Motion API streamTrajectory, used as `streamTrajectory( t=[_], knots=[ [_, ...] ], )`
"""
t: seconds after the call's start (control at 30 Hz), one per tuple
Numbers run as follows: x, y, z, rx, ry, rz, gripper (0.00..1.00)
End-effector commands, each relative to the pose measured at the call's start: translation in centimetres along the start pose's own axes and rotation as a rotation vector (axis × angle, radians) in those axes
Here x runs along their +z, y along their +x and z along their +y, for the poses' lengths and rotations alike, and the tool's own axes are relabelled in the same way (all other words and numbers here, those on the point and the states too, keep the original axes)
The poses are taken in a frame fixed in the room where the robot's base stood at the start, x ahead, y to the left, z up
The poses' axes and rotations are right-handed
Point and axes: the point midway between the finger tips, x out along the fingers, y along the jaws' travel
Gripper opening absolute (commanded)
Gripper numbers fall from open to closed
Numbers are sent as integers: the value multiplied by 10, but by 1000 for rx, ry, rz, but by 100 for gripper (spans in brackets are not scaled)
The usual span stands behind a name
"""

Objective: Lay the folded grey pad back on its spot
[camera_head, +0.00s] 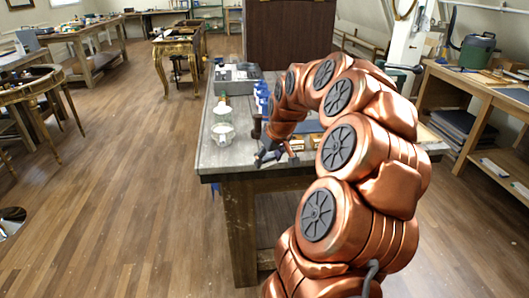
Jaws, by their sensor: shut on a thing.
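My gripper (272,157), dark and small in the head view, is low over the near edge of the worn grey workbench (225,162). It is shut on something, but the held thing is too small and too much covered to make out. I cannot pick out the folded grey pad with certainty, nor its spot. My copper-coloured arm hides much of the right part of the bench top.
Glass jars (222,132) stand left of my gripper. Blue objects (262,98) and a grey case (237,76) are farther back. A gilt console (178,48) stands at the back left, and a side bench (485,90) at the right.

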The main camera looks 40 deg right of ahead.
Motion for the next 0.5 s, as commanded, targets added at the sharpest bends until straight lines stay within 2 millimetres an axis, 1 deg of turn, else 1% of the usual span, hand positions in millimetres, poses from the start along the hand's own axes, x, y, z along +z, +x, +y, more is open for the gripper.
streamTrajectory(
  t=[0.03, 0.1, 0.2, 0.3, 0.37, 0.5],
  knots=[
    [8, -7, 18, 4, 17, 3, 33],
    [18, -15, 35, 4, 29, 0, 33],
    [27, -24, 53, 9, 39, 2, 33],
    [31, -28, 62, 10, 44, 2, 33],
    [30, -28, 64, 9, 44, 1, 33],
    [14, -20, 63, 7, 43, -2, 33]
  ],
)
